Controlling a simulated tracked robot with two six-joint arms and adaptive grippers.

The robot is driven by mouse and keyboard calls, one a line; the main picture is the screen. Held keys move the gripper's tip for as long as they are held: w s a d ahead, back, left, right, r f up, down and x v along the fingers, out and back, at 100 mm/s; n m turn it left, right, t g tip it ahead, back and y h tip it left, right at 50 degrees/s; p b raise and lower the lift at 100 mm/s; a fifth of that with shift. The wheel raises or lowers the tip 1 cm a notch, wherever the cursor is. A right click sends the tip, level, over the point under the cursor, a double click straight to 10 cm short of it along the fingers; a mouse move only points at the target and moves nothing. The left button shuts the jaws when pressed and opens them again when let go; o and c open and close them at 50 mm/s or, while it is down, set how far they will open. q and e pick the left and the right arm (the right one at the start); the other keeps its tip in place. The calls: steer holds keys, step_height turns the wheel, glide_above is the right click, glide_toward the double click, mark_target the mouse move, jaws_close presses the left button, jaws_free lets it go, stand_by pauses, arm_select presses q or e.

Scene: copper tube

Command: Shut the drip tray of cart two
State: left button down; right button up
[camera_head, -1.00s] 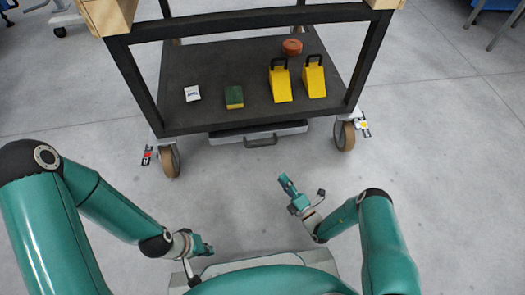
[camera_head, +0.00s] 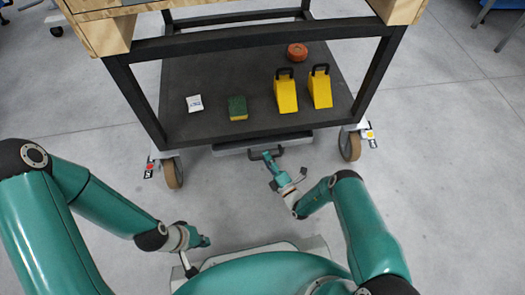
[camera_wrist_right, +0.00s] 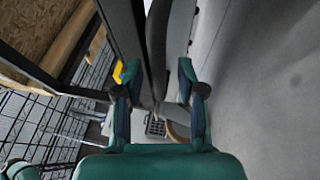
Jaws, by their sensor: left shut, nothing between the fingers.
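My right gripper (camera_head: 268,160) is at the handle. In the right wrist view its fingers (camera_wrist_right: 158,75) are spread, with a dark bar seen between them; I cannot tell whether they touch it. My left gripper (camera_head: 205,242) is shut and empty, low in front of my base, away from the tray.
On the cart's shelf are a white packet (camera_head: 194,103), a green-yellow sponge (camera_head: 237,108), two yellow wedges (camera_head: 286,94) and an orange-red round thing (camera_head: 297,52). Caster wheels (camera_head: 173,172) stand at both front corners. The floor between me and the cart is free.

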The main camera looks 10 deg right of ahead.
steer(key=shift+w+a+r, duration=0.1)
steer(key=shift+w+a, duration=0.1)
steer(key=shift+w, duration=0.2)
steer(key=shift+c, duration=0.2)
jaws_close()
